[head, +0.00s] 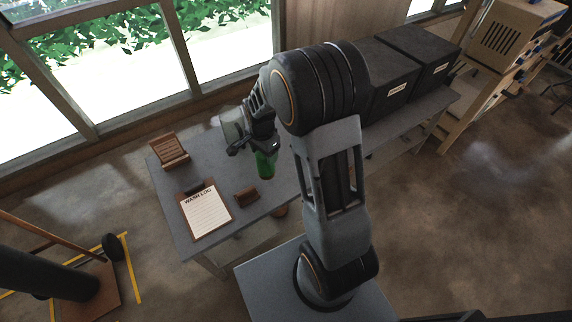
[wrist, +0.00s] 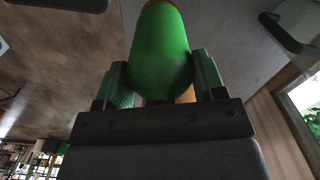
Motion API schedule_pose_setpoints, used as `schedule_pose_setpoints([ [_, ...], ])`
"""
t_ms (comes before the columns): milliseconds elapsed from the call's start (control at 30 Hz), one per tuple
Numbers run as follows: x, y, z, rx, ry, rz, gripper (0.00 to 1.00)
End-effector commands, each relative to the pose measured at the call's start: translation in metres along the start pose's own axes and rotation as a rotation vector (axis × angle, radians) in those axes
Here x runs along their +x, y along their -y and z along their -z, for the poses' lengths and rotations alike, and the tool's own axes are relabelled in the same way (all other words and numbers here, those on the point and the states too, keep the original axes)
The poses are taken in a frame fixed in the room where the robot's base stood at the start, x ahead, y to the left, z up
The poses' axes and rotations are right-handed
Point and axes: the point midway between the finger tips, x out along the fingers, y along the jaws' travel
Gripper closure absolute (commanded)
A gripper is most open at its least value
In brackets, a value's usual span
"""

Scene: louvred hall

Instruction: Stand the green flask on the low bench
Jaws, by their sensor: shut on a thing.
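The green flask (head: 265,166) hangs below my gripper (head: 262,147) in the head view, over the grey-topped bench (head: 222,165). In the wrist view the green flask (wrist: 160,50) stands between the two fingers of my gripper (wrist: 162,75), which are shut on it. A brown end of the flask shows at the top edge of that view. The flask's upper part is hidden by the gripper in the head view. I cannot tell whether its base touches the bench top.
On the bench are a clipboard marked WASH LOG (head: 206,212), a small brown block (head: 246,197), a wooden holder (head: 170,152) and a pale, partly hidden thing (head: 232,124). Dark bins (head: 391,92) fill the right end. A wooden shelf (head: 497,40) stands farther right.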

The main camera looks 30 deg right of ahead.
Motion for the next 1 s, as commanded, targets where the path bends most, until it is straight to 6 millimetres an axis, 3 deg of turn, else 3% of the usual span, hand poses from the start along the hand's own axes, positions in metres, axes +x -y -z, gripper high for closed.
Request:
schedule_pose_setpoints([
  [133, 0.017, -0.008, 0.038, 0.005, 0.001, -0.001, 0.87],
  [400, 0.057, -0.014, 0.069, 0.0, 0.0, 0.0, 0.87],
  [667, 0.068, -0.015, 0.079, -0.001, 0.0, 0.001, 0.87],
  [767, 0.079, -0.017, 0.086, -0.001, 0.001, -0.001, 0.87],
  [1000, 0.104, -0.017, 0.084, -0.003, 0.0, 0.0, 0.87],
])
